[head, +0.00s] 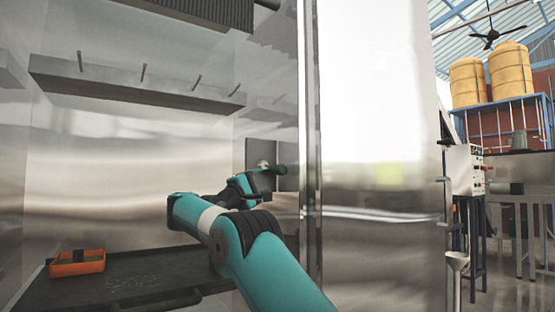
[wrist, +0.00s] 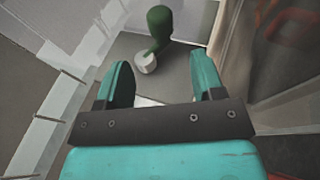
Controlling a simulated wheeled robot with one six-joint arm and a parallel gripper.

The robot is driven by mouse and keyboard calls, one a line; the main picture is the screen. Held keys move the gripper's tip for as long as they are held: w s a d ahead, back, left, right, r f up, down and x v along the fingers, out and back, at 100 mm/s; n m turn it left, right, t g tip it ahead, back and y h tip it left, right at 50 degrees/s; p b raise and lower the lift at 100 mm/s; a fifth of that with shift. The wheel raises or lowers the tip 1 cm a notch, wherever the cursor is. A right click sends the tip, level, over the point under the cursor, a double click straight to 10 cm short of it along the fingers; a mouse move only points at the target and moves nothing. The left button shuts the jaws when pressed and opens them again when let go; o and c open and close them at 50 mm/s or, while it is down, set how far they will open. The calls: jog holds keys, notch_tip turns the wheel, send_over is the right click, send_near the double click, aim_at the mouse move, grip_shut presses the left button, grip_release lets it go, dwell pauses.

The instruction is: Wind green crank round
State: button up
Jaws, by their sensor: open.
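The green crank (wrist: 158,28) shows in the wrist view as a rounded green handle on a pale round hub (wrist: 145,63), set against a grey panel. It lies beyond the fingertips, roughly in line with the gap between them. My gripper (wrist: 160,75) is open and empty, its two teal fingers apart, with no contact with the handle visible. In the head view the green handle (head: 275,170) shows at the back right of the steel cabinet, just past the end of my arm. My gripper (head: 258,180) is small there and partly hidden by my own arm.
An orange tray (head: 77,264) sits at the left on the dark cabinet floor (head: 140,283), where green specks are scattered. A shelf with pegs (head: 135,82) crosses the back wall above. A tall steel door edge (head: 311,150) stands close to the right of my arm.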

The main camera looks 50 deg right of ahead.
aim_at(278, 171)
jog(key=p+x, duration=0.2)
jog(key=x, duration=0.7)
jog(key=shift+d, duration=0.15)
jog(key=c, duration=0.9)
jog(key=shift+r+p, duration=0.15)
jog(key=shift+p, duration=0.6)
